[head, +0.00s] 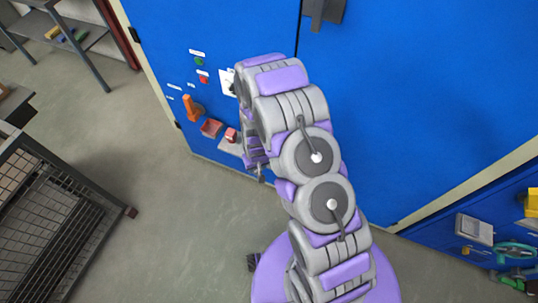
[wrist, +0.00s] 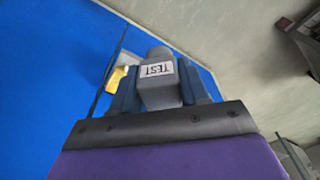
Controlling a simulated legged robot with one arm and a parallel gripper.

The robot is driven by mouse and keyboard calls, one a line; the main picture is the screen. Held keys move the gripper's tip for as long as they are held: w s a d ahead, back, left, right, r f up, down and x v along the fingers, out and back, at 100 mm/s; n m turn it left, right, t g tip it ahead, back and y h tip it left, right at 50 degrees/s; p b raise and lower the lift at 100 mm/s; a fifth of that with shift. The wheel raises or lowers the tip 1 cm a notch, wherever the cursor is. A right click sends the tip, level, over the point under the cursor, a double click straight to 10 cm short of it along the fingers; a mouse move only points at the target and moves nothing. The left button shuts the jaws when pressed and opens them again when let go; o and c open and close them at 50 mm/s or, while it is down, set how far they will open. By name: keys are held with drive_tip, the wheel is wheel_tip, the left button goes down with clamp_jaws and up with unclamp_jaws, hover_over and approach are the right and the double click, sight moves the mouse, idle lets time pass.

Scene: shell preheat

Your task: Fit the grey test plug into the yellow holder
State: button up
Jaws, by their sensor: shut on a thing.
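The grey test plug (wrist: 160,93) shows in the wrist view, with a white label reading TEST on its face. My gripper (wrist: 158,84) is shut on it, with one dark finger on each side. A yellow piece (wrist: 118,80), which looks like the yellow holder, shows just left of the plug on a pale part against the blue surface. The plug's end partly overlaps the pale part; whether they touch I cannot tell. In the head view my arm hides the plug, the yellow piece and most of my gripper.
The blue cabinet front (head: 420,100) carries an orange handle (head: 191,108), a red tray (head: 211,128) and a small shelf with a red item (head: 231,135), left of my arm. A dark mesh cage (head: 50,215) stands at the left. The grey floor between is clear.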

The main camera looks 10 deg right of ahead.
wheel_tip(320, 180, down, 4)
drive_tip(key=s+d, duration=0.1)
drive_tip(key=d, duration=0.1)
drive_tip(key=w+d, duration=0.2)
drive_tip(key=w, duration=0.2)
drive_tip(key=w+d+b, duration=0.1)
drive_tip(key=w+d, duration=0.1)
drive_tip(key=w, duration=0.2)
drive_tip(key=w+d+f+b, duration=0.1)
drive_tip(key=w+d, duration=0.1)
drive_tip(key=w, duration=0.2)
drive_tip(key=shift+w, duration=0.1)
drive_tip(key=shift+w+d, duration=0.35)
drive_tip(key=shift+d, duration=0.1)
drive_tip(key=f, duration=0.2)
drive_tip(key=f+b, duration=0.1)
drive_tip(key=shift+a+f, duration=0.35)
drive_tip(key=shift+a, duration=0.2)
drive_tip(key=shift+r, duration=0.1)
drive_tip(key=shift+d+f, duration=0.3)
drive_tip(key=shift+d, duration=0.05)
drive_tip(key=shift+s, duration=0.1)
